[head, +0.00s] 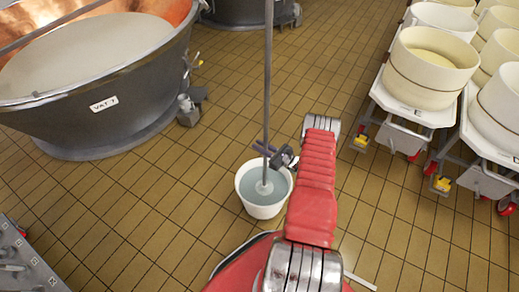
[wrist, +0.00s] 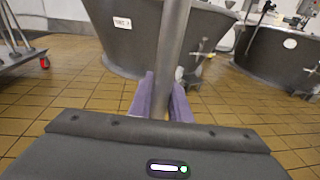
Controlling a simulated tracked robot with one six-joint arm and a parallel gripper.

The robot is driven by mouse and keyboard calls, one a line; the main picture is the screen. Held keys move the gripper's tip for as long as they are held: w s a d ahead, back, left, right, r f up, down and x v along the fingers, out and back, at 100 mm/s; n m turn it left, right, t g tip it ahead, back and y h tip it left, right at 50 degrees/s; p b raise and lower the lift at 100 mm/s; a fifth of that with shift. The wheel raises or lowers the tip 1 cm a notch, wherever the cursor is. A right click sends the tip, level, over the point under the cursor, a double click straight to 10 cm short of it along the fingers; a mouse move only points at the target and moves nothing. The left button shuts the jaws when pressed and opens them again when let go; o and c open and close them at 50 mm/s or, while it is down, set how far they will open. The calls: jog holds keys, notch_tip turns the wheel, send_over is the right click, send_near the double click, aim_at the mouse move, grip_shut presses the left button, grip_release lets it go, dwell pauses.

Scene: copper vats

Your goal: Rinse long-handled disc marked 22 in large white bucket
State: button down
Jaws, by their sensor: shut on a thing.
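The long-handled disc's grey pole (head: 267,80) stands nearly upright in the head view. Its lower end, with a pale part (head: 264,187), is inside the large white bucket (head: 262,211), which holds bluish water. The disc's marking cannot be read here. My gripper (head: 270,151) is shut on the pole above the bucket rim. In the wrist view the purple fingers of my gripper (wrist: 161,103) close on the pole (wrist: 171,50) from both sides. The bucket does not show in the wrist view.
Carts (head: 419,106) with white tubs (head: 430,75) line the right. Tiled floor (head: 225,110) around the bucket is mostly clear. A metal panel (head: 25,262) is at lower left.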

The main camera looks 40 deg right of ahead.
notch_tip(320, 180, up, 17)
dwell(1.7)
dwell(0.6)
jog(key=s+a+r+n+g+y, duration=0.1)
jog(key=a+r+n+g+y, duration=0.1)
jog(key=a, duration=1)
jog(key=s+a+r+n+g+y, duration=0.1)
jog(key=a+r, duration=0.5)
jog(key=a, duration=0.6)
jog(key=s+a+r+n+g+y, duration=0.1)
jog(key=a+r+n+g+y, duration=0.2)
jog(key=a+y, duration=0.4)
jog(key=a+r+n, duration=0.1)
jog(key=a+n, duration=0.1)
jog(key=a, duration=0.4)
jog(key=shift+g, duration=0.3)
jog(key=shift+d, duration=0.1)
